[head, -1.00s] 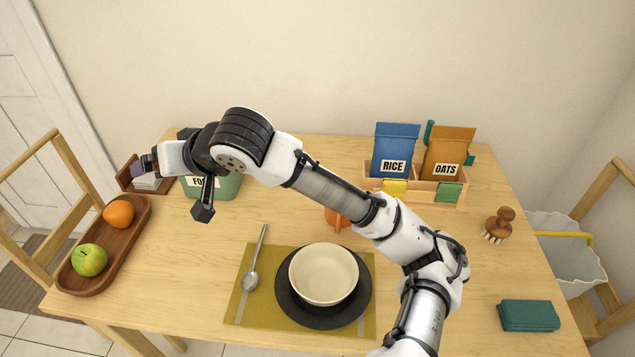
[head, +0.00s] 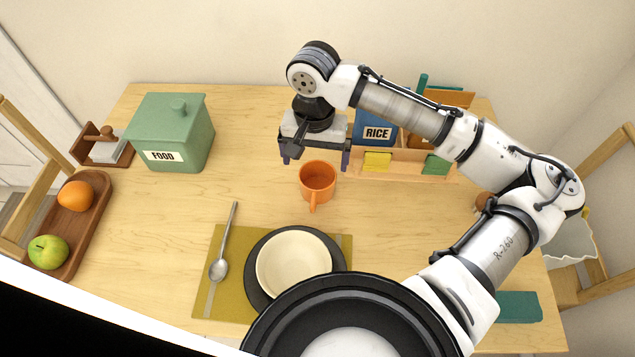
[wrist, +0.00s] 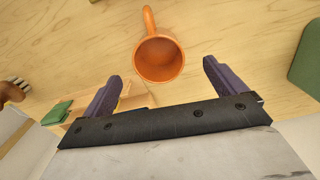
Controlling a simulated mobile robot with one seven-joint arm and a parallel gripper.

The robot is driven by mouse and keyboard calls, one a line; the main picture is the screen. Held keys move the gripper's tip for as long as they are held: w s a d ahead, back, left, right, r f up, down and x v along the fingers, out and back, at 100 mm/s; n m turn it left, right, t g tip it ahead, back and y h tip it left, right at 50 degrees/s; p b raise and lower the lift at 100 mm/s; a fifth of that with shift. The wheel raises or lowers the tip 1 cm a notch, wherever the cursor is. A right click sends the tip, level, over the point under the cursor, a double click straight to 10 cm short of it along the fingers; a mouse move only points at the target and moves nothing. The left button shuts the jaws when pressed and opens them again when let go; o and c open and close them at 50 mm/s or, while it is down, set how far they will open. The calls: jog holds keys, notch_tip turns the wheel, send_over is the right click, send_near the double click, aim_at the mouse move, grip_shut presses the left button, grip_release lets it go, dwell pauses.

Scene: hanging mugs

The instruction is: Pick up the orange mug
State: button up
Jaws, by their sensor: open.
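The orange mug (head: 318,180) stands upright on the table, a little right of the middle in the head view, with its handle toward the front. In the wrist view the mug (wrist: 158,60) is seen from above at the top centre, its handle pointing up in the picture. My gripper (head: 316,158) is open and empty, above the table and just behind the mug in the head view. In the wrist view the two purple fingers of my gripper (wrist: 160,78) are spread wide, with the mug ahead of the gap between them and apart from both.
A wooden organiser (head: 405,165) with the rice bag (head: 376,130) stands close right of my gripper. The green food box (head: 170,133) is at left. A cream bowl (head: 294,264) on a dark plate lies in front of the mug. The table between box and mug is clear.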

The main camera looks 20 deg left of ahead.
jog(key=shift+d+f+p, duration=0.2)
jog(key=shift+f+p, duration=0.45)
jog(key=shift+f, duration=3)
jog(key=c, duration=1.2)
